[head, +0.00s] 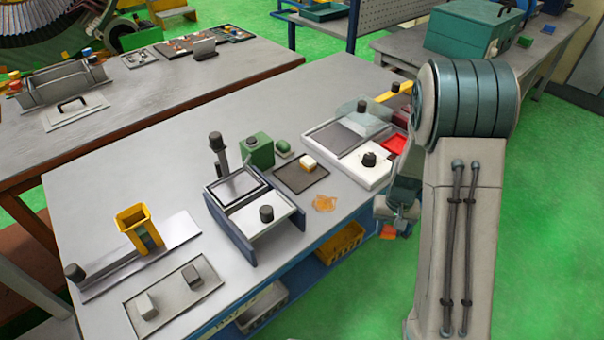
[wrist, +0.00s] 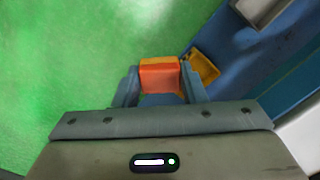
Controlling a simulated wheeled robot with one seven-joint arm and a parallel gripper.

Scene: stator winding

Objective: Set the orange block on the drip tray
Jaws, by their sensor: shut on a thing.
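My gripper (wrist: 160,82) is shut on the orange block (wrist: 160,76), which sits between the two fingertips in the wrist view. In the head view my gripper (head: 391,225) is low beside the right front edge of the bench, with the orange block (head: 388,233) showing beneath it, out over the green floor. I cannot tell for certain whether this is the drip tray.
An orange patch (head: 325,203) lies on the bench near its edge. A blue-sided fixture (head: 232,232), a green box (head: 258,149) and a white base with a black knob (head: 365,176) stand around the dark tray. A yellow bin (head: 340,243) is under the bench edge.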

